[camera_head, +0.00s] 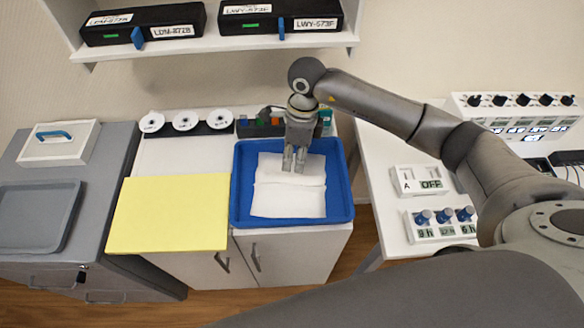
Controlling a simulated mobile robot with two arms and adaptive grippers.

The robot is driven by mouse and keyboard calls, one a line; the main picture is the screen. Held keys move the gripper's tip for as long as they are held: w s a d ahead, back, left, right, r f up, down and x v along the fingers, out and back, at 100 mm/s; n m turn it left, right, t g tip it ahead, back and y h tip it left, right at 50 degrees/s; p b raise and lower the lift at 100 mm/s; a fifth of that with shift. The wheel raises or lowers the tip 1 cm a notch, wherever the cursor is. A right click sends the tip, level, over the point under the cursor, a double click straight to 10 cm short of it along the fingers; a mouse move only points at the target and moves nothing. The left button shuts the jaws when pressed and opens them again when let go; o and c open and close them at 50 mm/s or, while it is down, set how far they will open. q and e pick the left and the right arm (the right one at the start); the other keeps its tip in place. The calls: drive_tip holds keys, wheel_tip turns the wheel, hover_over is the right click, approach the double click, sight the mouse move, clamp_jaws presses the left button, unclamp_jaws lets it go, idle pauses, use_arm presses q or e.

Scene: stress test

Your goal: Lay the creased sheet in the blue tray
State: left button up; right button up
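The blue tray (343,190) sits on the white cabinet in the middle. The white sheet (288,203) lies flat inside it, with a crease running across it. My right gripper (293,169) points down over the upper part of the sheet, with a gap between its two fingers. Its fingertips are at or just above the sheet; I cannot tell whether they touch. The fingers cover a small part of the sheet. My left gripper is not in view.
A yellow board (170,214) lies left of the tray. White discs (186,121) and small coloured items (262,121) stand behind. A shelf with black cases (280,17) hangs above. A grey tray (37,215) is far left; a control panel (441,223) stands right.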

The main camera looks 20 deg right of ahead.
wheel_tip(320, 180, up, 7)
drive_tip(key=d, duration=0.1)
drive_tip(key=shift+w+f, duration=0.2)
drive_tip(key=shift+w, duration=0.1)
idle(0.4)
